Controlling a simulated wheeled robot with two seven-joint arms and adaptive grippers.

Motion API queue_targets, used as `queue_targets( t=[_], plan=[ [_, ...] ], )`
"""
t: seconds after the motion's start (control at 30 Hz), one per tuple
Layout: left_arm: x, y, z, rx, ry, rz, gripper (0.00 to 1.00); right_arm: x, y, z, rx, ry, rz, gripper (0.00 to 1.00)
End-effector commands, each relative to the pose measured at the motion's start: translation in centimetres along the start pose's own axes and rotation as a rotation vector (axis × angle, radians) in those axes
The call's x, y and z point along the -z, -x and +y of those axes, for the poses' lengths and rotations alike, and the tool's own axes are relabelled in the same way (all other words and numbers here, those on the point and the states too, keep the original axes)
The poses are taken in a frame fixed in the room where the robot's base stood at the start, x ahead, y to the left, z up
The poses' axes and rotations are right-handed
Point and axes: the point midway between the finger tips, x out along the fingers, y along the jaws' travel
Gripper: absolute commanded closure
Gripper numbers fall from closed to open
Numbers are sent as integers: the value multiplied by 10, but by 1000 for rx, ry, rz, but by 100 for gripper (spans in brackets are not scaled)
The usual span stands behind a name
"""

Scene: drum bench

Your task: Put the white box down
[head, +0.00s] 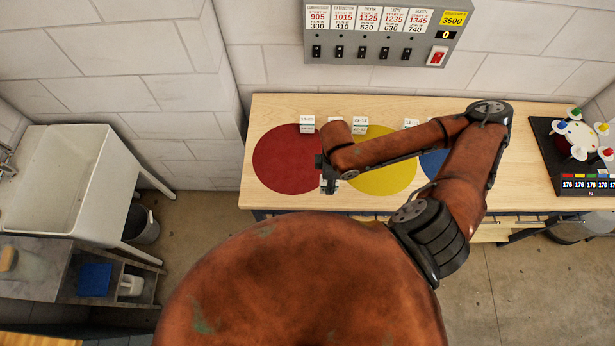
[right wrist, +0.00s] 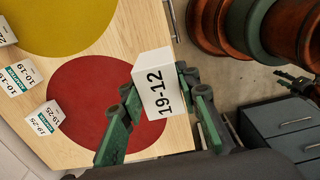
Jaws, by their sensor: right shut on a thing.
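Several other white boxes stand along the back of the bench, one behind the red disc (head: 307,121), one behind the yellow disc (head: 360,124). A blue disc (head: 432,162) is partly hidden by my arm. A switch panel (head: 385,30) hangs above; a black device (head: 572,160) stands right.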

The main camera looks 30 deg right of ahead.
Motion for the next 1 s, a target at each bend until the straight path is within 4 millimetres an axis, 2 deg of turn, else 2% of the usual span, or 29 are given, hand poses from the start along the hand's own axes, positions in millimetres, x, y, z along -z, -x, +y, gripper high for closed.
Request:
queue_targets(
  t=[0.03,0.1,0.33,0.5,0.83,1.0],
  plan=[
    [-1,-15,0,0,0,0,60,7,-10,8,-5,0,3,97],
    [-2,-26,1,0,0,0,60,14,-14,16,-5,-1,4,97],
    [0,-12,1,-1,0,1,60,46,-29,54,0,-3,2,97],
    [0,-12,1,-1,0,1,60,60,-61,72,1,-4,1,97],
    [-1,-10,1,-1,0,0,60,74,-90,89,0,-2,0,97],
    [-1,-4,1,-1,0,0,60,73,-112,88,1,-2,-1,97]
  ],
)
